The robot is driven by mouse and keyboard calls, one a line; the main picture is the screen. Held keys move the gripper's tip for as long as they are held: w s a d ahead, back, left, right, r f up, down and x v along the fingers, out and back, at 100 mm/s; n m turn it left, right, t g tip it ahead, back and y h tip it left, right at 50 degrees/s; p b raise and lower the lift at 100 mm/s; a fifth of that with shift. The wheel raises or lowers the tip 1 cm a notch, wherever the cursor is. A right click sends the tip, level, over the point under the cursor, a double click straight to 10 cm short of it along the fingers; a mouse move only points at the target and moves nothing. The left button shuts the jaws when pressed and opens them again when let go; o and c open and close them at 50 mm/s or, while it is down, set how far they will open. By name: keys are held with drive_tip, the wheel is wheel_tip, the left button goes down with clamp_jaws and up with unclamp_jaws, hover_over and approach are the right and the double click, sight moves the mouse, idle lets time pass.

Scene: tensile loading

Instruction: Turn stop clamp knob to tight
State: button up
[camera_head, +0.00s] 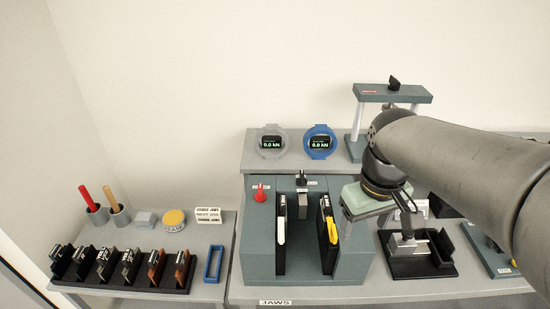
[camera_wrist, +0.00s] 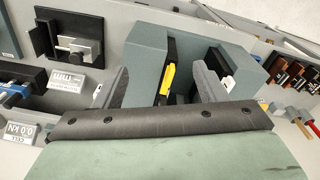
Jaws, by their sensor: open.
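No knob is clearly readable as the stop clamp knob. A black fixture with a metal block (camera_head: 407,244) stands right of the grey jaw block; it also shows at upper left in the wrist view (camera_wrist: 78,48). My gripper (camera_head: 404,208) hangs above and behind this fixture in the head view. In the wrist view its two fingers (camera_wrist: 162,78) are apart with nothing held between them. My gripper and arm hide part of the bench at right. A small dark knob (camera_head: 394,83) tops the grey frame at the back.
The grey jaw block (camera_head: 258,262) has a red knob (camera_head: 260,194), a white lever (camera_head: 281,230) and a yellow lever (camera_head: 332,231). Two round displays (camera_head: 271,141) (camera_head: 320,142) stand behind. Another fixture (camera_head: 490,252) is at right. Jaw inserts (camera_head: 128,266) fill the left table's front.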

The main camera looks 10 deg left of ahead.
drive_tip(key=w+a+r+n+b, duration=0.1)
drive_tip(key=w+a+r+n, duration=0.25)
drive_tip(key=w+a, duration=0.25)
drive_tip(key=w+a+r+n, duration=0.2)
drive_tip(key=w+a+n, duration=0.3)
drive_tip(key=w+a, duration=0.2)
drive_tip(key=n, duration=0.6)
approach(260, 189)
drive_tip(key=shift+g, duration=0.4)
drive_tip(key=f, duration=0.9)
drive_tip(key=shift+w, duration=0.25)
drive_tip(key=c, duration=1)
